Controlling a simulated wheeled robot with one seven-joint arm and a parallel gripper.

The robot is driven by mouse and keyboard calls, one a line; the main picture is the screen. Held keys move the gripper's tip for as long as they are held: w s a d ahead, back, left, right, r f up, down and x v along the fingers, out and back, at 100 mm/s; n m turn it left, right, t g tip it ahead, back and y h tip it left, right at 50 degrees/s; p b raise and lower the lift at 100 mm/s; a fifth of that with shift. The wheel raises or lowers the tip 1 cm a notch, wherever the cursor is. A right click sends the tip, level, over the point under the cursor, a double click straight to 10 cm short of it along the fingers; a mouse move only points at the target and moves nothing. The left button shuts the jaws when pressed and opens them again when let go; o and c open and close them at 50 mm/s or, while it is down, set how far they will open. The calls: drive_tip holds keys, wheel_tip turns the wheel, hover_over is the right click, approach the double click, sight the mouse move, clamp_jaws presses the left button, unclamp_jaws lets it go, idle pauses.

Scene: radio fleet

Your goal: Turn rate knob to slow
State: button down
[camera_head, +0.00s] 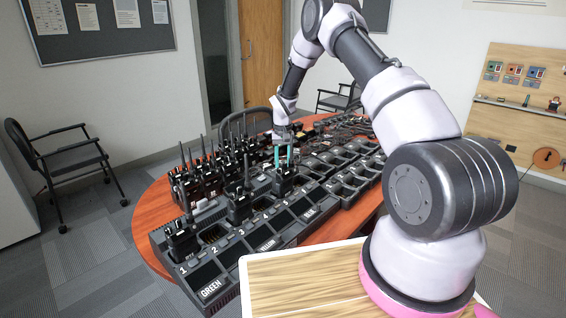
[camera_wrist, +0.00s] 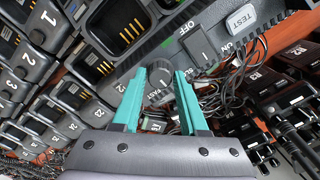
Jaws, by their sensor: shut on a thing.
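The rate knob (camera_wrist: 159,78) is a small round grey knob on a dark panel in the wrist view, with FAST lettered close to it. A SLOW label is not readable to me. My gripper (camera_wrist: 161,74) has two teal fingers, one on each side of the knob, shut on it. In the head view my gripper (camera_head: 283,158) points down over the far part of the table, and the knob is too small or hidden to make out there.
A dark rocker switch (camera_wrist: 201,45) marked OFF and a white TEST button (camera_wrist: 241,19) sit right of the knob. Charger slots (camera_wrist: 118,27) and loose cables surround it. In the head view, several upright radios (camera_head: 205,178) crowd the orange table (camera_head: 150,203) left of my arm.

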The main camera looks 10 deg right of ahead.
drive_tip(key=n, duration=0.4)
drive_tip(key=shift+n, duration=2.3)
drive_tip(key=shift+c, duration=2.2)
unclamp_jaws()
wheel_tip(320, 180, up, 11)
drive_tip(key=shift+f, duration=0.15)
